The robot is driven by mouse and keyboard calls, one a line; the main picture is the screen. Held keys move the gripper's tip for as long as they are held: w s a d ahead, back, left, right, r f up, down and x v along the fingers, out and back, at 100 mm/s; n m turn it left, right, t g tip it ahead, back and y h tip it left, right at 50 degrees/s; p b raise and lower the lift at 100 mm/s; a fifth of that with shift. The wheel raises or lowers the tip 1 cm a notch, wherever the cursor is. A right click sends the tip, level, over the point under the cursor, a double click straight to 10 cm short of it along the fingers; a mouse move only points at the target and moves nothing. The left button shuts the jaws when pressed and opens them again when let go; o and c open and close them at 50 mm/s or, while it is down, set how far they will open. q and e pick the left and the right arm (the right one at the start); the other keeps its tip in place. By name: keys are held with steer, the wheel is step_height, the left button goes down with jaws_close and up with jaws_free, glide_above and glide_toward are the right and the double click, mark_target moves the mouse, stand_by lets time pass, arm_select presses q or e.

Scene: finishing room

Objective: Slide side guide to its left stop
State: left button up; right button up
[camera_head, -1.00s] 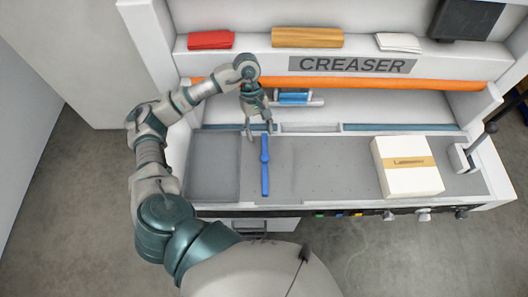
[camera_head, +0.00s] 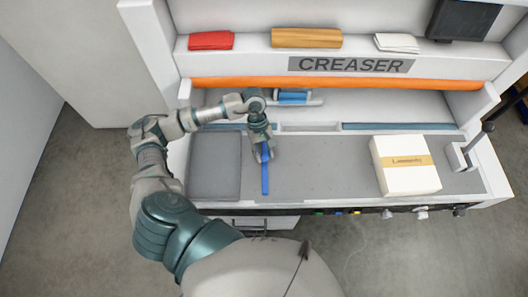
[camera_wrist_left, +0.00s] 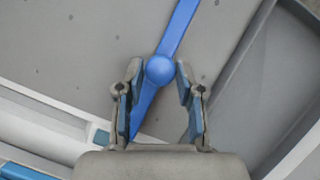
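The side guide is a blue bar (camera_head: 265,178) lying front to back on the grey creaser bed, just right of a darker grey panel. My left gripper (camera_head: 264,152) is over the bar's upper part and hides some of it. In the left wrist view the bar (camera_wrist_left: 178,32) has a round blue knob (camera_wrist_left: 159,70). The fingers of my left gripper (camera_wrist_left: 158,85) are open, one on each side of the knob, with gaps visible. My right gripper is not in view.
The darker grey panel (camera_head: 214,165) lies left of the guide. A white box with a tan band (camera_head: 395,180) stands at the right of the bed, near a lever (camera_head: 470,150). An orange bar (camera_head: 340,84) spans the machine above. The bed between guide and box is clear.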

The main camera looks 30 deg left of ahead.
arm_select(q)
jaws_close()
steer(key=s+a+b, duration=0.2)
steer(key=a, duration=0.1)
steer(key=shift+a, duration=0.15)
steer(key=shift+s+a, duration=0.1)
steer(key=o, duration=0.6)
jaws_free()
steer(key=shift+o, duration=0.2)
steer(key=shift+a, duration=0.2)
steer(key=v, duration=1.2)
